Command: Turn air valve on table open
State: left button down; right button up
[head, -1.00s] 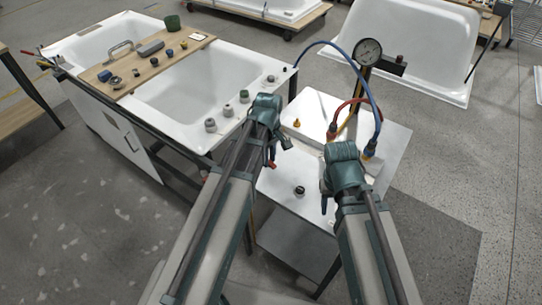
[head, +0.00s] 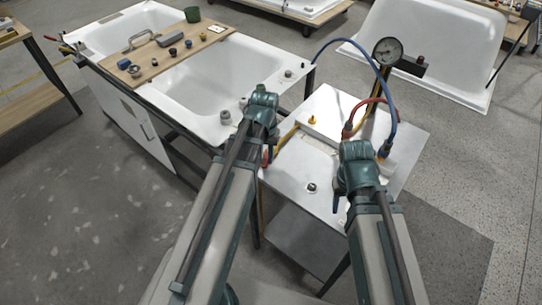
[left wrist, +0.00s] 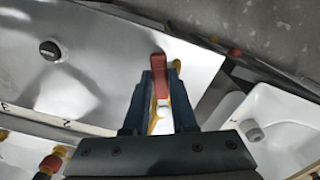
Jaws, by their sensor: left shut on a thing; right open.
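The air valve's red lever (left wrist: 160,76) shows between my left gripper's dark fingers (left wrist: 160,103) in the left wrist view, with yellow parts beside it. My left gripper (head: 272,140) is shut on the lever at the left edge of the white-topped table (head: 290,163). In the head view a bit of red (head: 266,156) shows below it; the valve body is mostly hidden. My right gripper (head: 338,203) is open and empty over the table's right part.
A dark round knob (head: 311,187) sits on the table top. A pressure gauge (head: 387,50) stands at the back, with a blue hose (head: 352,45) and red hose (head: 368,103). A bathtub (head: 215,80) with a wooden board stands close on the left.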

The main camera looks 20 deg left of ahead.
pick_arm(q)
jog(key=shift+w+a+m, duration=0.1)
jog(key=shift+a+m, duration=0.55)
jog(key=shift+m, duration=0.55)
jog(key=shift+w+a+m, duration=0.1)
jog(key=shift+a+m, duration=0.55)
jog(key=shift+m, duration=0.55)
jog(key=c, duration=0.7)
grip_release()
jog(key=shift+r, duration=0.1)
pick_arm(e)
jog(key=shift+r, duration=0.1)
pick_arm(q)
notch_tip(320, 180, up, 14)
jog(key=p, duration=1.3)
jog(key=shift+f+p, duration=0.2)
jog(key=shift+p, duration=0.2)
pick_arm(e)
notch_tip(320, 180, up, 14)
jog(key=shift+f, duration=0.2)
